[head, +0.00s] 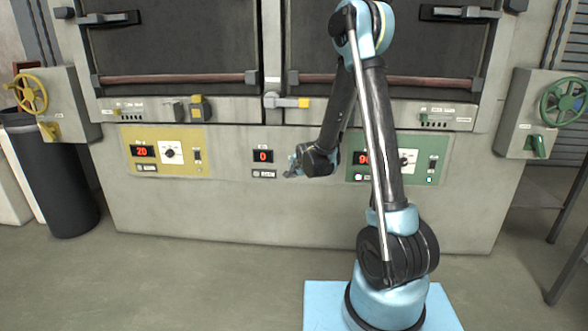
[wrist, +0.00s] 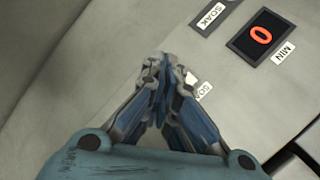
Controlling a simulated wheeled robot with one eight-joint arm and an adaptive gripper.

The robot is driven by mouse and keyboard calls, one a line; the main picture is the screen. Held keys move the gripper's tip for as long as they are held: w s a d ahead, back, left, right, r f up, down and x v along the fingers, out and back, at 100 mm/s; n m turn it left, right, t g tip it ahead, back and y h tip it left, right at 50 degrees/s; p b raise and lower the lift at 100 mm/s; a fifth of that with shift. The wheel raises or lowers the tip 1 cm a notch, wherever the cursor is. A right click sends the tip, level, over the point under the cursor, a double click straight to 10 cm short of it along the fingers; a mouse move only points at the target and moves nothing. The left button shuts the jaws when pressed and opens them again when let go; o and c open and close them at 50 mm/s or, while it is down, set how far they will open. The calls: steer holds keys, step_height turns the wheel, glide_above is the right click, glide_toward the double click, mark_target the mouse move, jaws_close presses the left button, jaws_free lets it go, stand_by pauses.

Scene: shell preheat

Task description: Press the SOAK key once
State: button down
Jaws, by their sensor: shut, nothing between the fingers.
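The SOAK key (head: 256,173) is a small light square with a label beside it, under the red "0" display (head: 263,156) on the middle of the oven front. My gripper (head: 290,172) is shut and empty, a little to the right of the key in the head view. In the wrist view, my closed fingertips (wrist: 160,60) cover part of the view near a small white patch and a partly hidden label (wrist: 203,91) that seems to read SOAK. The display (wrist: 260,36) is up and to the right there. I cannot tell whether the fingertips touch the panel.
A yellow panel (head: 182,142) reading 20 is on the left. A green panel (head: 420,168) with a partly hidden red display is on the right, behind my arm. Yellow (head: 30,92) and green (head: 562,101) handwheels flank the ovens. A lever (head: 287,101) sits above the middle display.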

steer(key=shift+m+y, duration=0.3)
steer(key=shift+m, duration=0.1)
steer(key=a+f, duration=0.1)
steer(key=w+a, duration=0.1)
steer(key=a+f, duration=0.1)
steer(key=shift+w+f, duration=0.3)
steer(key=shift+f, duration=0.05)
steer(key=shift+w, duration=0.1)
steer(key=w, duration=0.8)
steer(key=shift+w+d, duration=0.2)
steer(key=shift+w, duration=0.1)
steer(key=shift+w+r, duration=0.1)
steer(key=shift+w, duration=0.7)
stand_by(1.7)
steer(key=shift+s, duration=0.85)
steer(key=shift+s, duration=0.15)
steer(key=shift+s+a, duration=0.1)
steer(key=shift+s, duration=2.25)
